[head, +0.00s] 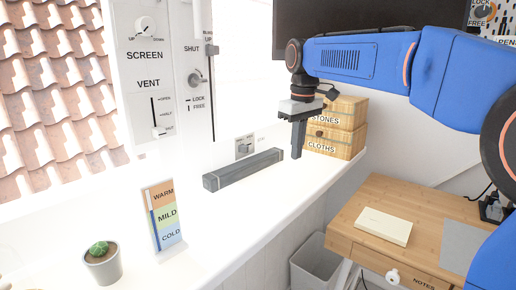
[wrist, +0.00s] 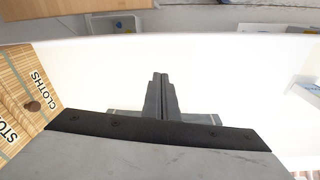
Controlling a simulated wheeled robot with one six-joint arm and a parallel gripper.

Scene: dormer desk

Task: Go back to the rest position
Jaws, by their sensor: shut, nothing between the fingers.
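My gripper (head: 297,153) hangs from my blue arm, pointing down in front of the wooden boxes in the head view. Its fingers are together with nothing between them. In the wrist view the closed fingers (wrist: 159,95) show against the white sill. The lower ends of the fingers look clear of any object, though their exact height over the sill is hard to tell.
Wooden boxes labelled STONES (head: 345,112) and CLOTHS (head: 335,146) stand right behind my gripper. A grey bar (head: 243,170) lies on the white sill. A WARM/MILD/COLD card (head: 164,214) and a potted cactus (head: 103,265) stand at left. A wooden desk (head: 375,190) is at right.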

